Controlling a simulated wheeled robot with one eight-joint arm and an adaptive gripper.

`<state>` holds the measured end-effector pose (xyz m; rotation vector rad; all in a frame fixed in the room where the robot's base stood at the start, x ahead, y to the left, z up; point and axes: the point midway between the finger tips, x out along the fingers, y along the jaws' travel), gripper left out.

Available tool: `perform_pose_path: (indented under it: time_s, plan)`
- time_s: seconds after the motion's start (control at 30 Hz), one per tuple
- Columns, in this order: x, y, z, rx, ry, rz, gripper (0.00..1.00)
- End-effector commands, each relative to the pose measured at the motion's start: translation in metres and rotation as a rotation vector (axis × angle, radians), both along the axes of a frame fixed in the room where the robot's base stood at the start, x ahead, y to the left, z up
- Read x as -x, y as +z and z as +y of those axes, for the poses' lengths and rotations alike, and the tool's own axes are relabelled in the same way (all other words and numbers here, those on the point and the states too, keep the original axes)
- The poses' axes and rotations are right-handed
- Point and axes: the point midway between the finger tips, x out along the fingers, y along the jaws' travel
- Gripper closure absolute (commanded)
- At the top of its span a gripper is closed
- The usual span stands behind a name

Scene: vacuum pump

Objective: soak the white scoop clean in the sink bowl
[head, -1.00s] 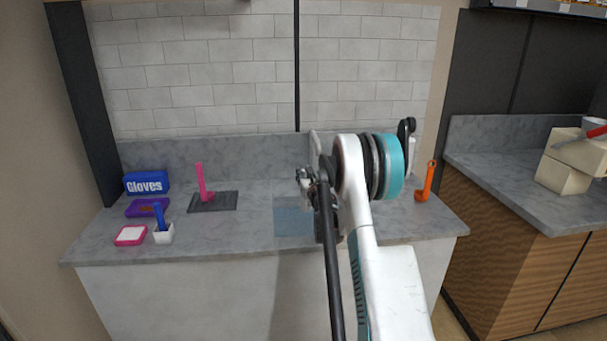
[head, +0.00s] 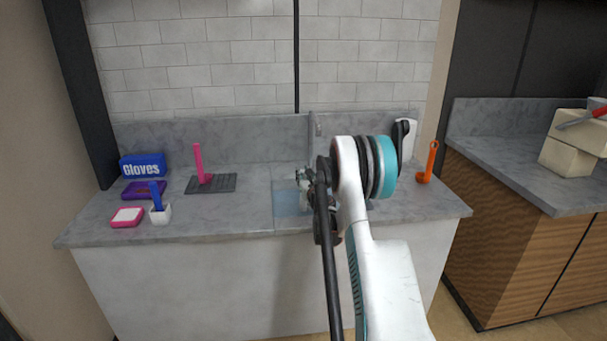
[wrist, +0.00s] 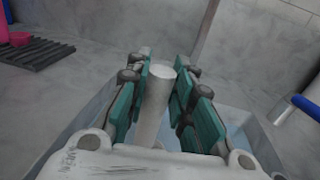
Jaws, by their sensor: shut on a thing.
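My gripper (wrist: 158,98) is shut on the white scoop (wrist: 152,105), whose pale round handle stands up between the teal finger pads in the wrist view. The scoop's lower end is hidden behind my wrist. The sink bowl (head: 284,203) is a bluish basin set in the grey counter. Its rim and blue inside also show below and around my gripper in the wrist view (wrist: 238,132). I cannot tell how deep the scoop reaches.
A pink scoop (head: 199,163) stands on a dark ribbed mat (head: 222,185) left of the bowl. An orange scoop (head: 429,163) stands at right.

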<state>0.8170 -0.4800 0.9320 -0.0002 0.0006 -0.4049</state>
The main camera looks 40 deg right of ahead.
Motion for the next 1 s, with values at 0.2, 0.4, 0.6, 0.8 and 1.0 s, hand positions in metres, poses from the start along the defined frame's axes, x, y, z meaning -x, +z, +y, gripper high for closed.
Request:
perform_pose_path:
  time_s: [0.2, 0.4, 0.6, 0.8, 1.0]
  plan:
    - [0.000, -0.022, 0.000, 0.000, 0.000, 0.000, 1.00]
    - [0.000, -0.035, 0.000, 0.000, 0.000, 0.000, 1.00]
    - [0.000, -0.043, 0.000, 0.000, 0.000, 0.000, 1.00]
    - [0.000, -0.045, 0.000, 0.000, 0.000, 0.000, 1.00]
    - [0.000, -0.045, 0.000, 0.000, 0.000, 0.000, 1.00]
